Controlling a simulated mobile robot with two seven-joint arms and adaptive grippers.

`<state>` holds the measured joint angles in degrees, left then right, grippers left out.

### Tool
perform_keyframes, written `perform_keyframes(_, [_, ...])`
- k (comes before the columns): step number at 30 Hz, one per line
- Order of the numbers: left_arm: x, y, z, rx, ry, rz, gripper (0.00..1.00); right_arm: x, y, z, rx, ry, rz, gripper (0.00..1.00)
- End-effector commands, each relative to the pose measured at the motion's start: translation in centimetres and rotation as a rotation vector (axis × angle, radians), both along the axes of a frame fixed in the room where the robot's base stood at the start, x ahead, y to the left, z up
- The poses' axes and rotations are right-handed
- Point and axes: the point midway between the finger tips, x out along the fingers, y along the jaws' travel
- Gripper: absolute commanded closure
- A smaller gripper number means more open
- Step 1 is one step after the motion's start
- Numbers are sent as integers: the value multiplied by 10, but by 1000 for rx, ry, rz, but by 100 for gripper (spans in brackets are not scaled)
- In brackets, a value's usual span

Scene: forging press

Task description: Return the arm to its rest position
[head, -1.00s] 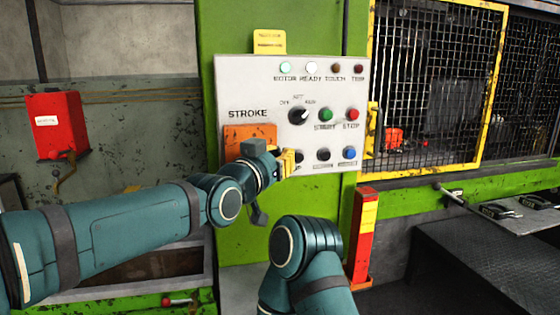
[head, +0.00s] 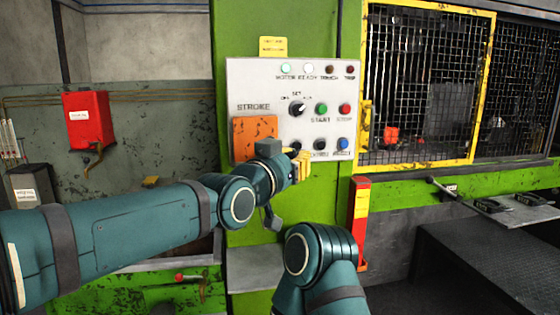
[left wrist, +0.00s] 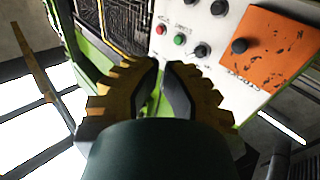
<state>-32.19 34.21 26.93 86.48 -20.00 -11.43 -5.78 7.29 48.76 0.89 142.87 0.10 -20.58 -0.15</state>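My left arm reaches in from the left in the head view, and its gripper (head: 304,165) is just in front of the lower part of the white control panel (head: 258,80). In the left wrist view, the yellow fingers with black pads (left wrist: 160,66) have their tips almost together, with nothing seen between them. The panel (left wrist: 205,38) lies beyond them, apart from the tips. Its orange plate (left wrist: 270,50) and several knobs show. My right gripper is out of sight; only a teal arm part of mine shows at the bottom centre of the head view.
A yellow-framed mesh guard (head: 415,90) stands right of the panel. A red and yellow post (head: 361,220) stands below it. A red box (head: 88,118) hangs on the left wall. A grey shelf (head: 515,213) with dark handles is at the right.

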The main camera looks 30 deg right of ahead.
Motion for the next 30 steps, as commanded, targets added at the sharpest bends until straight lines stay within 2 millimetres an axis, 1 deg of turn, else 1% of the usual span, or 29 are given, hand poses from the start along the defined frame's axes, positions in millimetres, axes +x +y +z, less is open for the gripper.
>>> perform_keyframes(5, [0, 0, -1, 0, 0, 1, 100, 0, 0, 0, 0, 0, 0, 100])
perform_keyframes(7, [2, 1, -4, 3, 5, 3, 100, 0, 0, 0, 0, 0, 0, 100])
perform_keyframes(8, [4, 2, -7, 7, 10, 6, 100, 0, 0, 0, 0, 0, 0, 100])
perform_keyframes(11, [18, 10, -34, 34, 49, 27, 100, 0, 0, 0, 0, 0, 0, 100])
perform_keyframes(14, [40, 27, -82, 78, 123, 65, 100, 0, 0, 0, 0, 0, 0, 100])
perform_keyframes(15, [50, 37, -105, 99, 161, 84, 100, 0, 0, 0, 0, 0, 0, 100])
perform_keyframes(17, [62, 53, -142, 130, 222, 114, 100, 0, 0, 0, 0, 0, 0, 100])
perform_keyframes(18, [69, 66, -167, 151, 262, 134, 100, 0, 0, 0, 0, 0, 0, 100])
perform_keyframes(20, [78, 84, -203, 180, 324, 166, 100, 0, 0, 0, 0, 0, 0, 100])
perform_keyframes(21, [82, 97, -227, 199, 366, 186, 100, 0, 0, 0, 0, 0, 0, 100])
perform_keyframes(23, [87, 119, -262, 226, 431, 220, 100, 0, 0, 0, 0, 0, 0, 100])
perform_keyframes(24, [88, 134, -286, 242, 475, 242, 100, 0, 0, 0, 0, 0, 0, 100])
perform_keyframes(26, [88, 157, -321, 269, 544, 276, 100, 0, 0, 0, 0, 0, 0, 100])
perform_keyframes(27, [87, 173, -344, 284, 592, 300, 100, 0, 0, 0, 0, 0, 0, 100])
perform_keyframes(29, [82, 197, -377, 307, 663, 336, 100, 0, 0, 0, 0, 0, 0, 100])
perform_keyframes(30, [77, 214, -399, 322, 712, 359, 100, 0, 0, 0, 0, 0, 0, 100])
